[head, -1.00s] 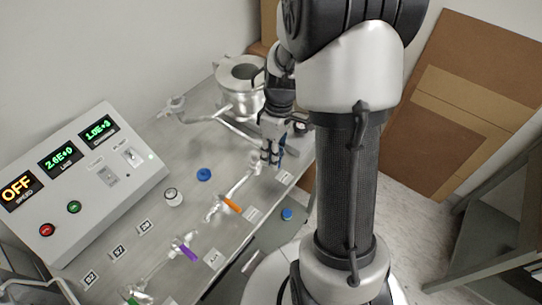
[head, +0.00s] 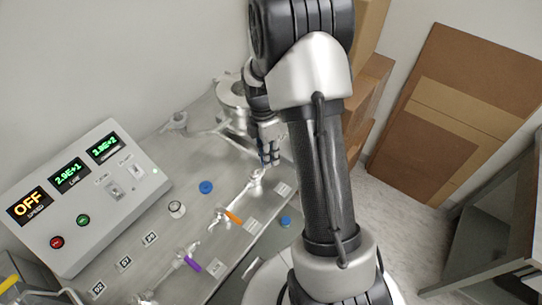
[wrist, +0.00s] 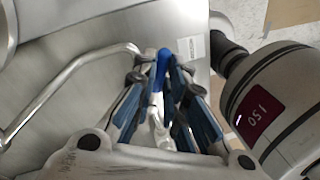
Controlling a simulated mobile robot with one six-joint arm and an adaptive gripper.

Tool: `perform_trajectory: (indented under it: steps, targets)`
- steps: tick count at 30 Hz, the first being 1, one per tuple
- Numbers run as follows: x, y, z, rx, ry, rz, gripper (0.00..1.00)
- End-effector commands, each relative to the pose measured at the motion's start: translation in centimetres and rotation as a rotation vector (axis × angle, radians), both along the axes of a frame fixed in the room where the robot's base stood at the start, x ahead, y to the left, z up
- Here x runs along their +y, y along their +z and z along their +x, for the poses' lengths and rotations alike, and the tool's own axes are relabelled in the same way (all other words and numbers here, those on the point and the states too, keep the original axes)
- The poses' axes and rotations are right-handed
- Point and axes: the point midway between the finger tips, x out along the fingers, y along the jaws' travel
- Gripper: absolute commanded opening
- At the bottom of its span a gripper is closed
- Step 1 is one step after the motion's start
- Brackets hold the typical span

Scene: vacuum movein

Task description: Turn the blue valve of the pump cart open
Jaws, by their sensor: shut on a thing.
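The blue valve handle (wrist: 163,60) shows in the wrist view between the blue-padded fingers of my gripper (wrist: 162,78), with its metal valve body (wrist: 157,122) below it. My gripper is shut on this handle. In the head view my gripper (head: 270,158) is at the far valve on the pump cart (head: 222,262), and its fingers hide most of the handle there. I cannot tell the handle's exact angle from the head view.
Valves with orange (head: 234,217) and purple (head: 192,264) handles stand nearer on the cart. A control panel (head: 90,205) with lit displays is at left; the speed display reads OFF. Blue caps (head: 206,187) lie nearby.

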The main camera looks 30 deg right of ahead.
Motion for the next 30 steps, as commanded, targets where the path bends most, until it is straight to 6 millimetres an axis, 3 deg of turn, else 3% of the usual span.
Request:
perform_trajectory:
  steps: [15,30]
  targets:
    - [0.5,0.1,2.0,0.001,0.375,0.000,0.00]
    - [0.6,0.0,2.5,-0.001,0.468,-0.001,0.00]
